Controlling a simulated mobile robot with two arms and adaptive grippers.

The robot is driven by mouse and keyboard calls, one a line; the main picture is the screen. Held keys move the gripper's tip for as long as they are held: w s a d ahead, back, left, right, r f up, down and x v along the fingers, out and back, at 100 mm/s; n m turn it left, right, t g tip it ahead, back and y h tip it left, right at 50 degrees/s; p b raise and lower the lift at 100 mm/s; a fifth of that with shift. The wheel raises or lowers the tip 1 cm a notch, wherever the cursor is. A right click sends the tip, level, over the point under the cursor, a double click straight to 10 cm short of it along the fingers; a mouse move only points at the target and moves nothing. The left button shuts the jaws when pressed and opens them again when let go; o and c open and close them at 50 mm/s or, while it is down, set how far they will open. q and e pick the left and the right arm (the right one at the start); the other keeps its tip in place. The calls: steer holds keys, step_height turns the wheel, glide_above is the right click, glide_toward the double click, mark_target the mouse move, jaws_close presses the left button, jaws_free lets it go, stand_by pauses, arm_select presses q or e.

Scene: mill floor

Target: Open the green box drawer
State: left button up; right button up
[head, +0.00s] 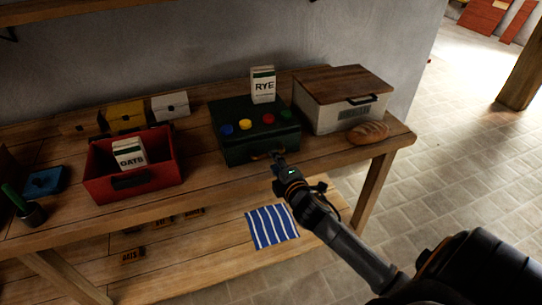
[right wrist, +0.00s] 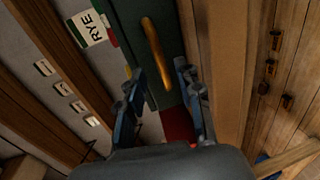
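The dark green box (head: 235,148) stands on the wooden bench, with a brass handle (head: 262,155) low on its front. Its drawer looks shut. In the right wrist view the box front (right wrist: 136,14) and the curved brass handle (right wrist: 152,45) are close ahead. My right gripper (head: 278,158) is at the box front by the handle. In the right wrist view its fingers (right wrist: 160,80) are spread, with the near end of the handle lined up between them. I cannot tell whether they touch it. My left gripper is not in view.
A RYE packet (head: 263,84) and colored round pieces sit on the green box. A red box (head: 150,185) with an OATS packet is to its left. A bread box (head: 318,115) and a loaf (head: 368,132) are to its right. A striped cloth (head: 272,227) lies on the lower shelf.

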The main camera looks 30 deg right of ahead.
steer(key=shift+x, duration=2.1)
jaws_close()
steer(key=shift+f, duration=0.1)
